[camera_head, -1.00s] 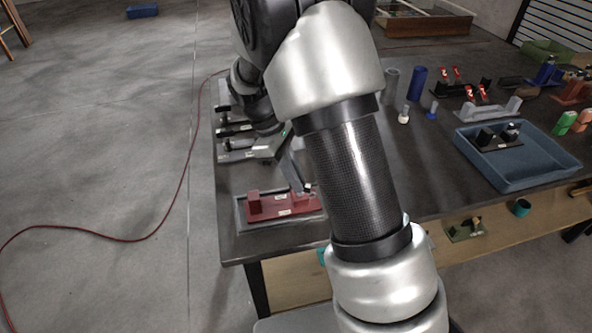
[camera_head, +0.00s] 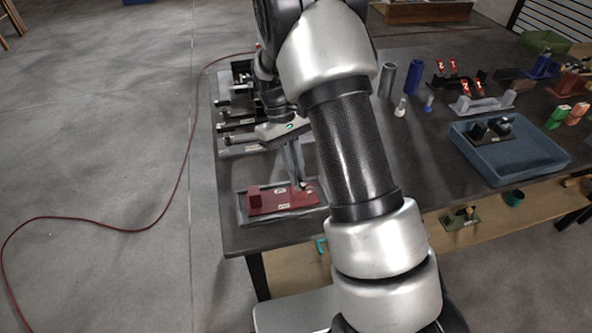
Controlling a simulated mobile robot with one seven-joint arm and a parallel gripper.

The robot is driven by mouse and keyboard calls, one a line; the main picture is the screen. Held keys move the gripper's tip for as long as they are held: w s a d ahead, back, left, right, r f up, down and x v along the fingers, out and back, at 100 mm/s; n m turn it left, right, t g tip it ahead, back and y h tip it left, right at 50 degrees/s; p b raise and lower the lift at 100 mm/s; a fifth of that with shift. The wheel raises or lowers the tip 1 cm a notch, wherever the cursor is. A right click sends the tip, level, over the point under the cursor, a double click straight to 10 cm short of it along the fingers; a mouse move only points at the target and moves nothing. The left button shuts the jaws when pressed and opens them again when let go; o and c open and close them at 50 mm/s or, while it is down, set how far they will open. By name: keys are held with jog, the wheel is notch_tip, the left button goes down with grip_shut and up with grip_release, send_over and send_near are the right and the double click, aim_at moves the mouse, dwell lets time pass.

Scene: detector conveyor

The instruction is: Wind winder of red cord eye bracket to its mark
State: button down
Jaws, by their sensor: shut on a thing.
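The red cord eye bracket (camera_head: 270,202) lies on a grey tray (camera_head: 240,212) near the table's front left corner. It has a raised block at its left end and small pale labels. My gripper (camera_head: 300,184) points down at the bracket's right end, with its fingers close together. It is shut on a small part there, which I take to be the winder. The fingers hide most of that part, and I cannot make out the mark or the winder's angle.
Several black and grey brackets (camera_head: 238,125) stand on the table behind. A blue bin (camera_head: 535,150) with a dark bracket inside is at the right. Cylinders (camera_head: 413,80) and red-topped parts stand at the back. The table between bracket and bin is partly hidden by my arm.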

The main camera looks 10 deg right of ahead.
dwell(0.4)
jog(key=c, duration=1.9)
grip_release()
jog(key=shift+o, duration=0.2)
jog(key=p+v, duration=0.1)
jog(key=v, duration=1.6)
jog(key=shift+p, duration=0.35)
jog(key=shift+w+r, duration=0.1)
jog(key=shift+r, duration=0.1)
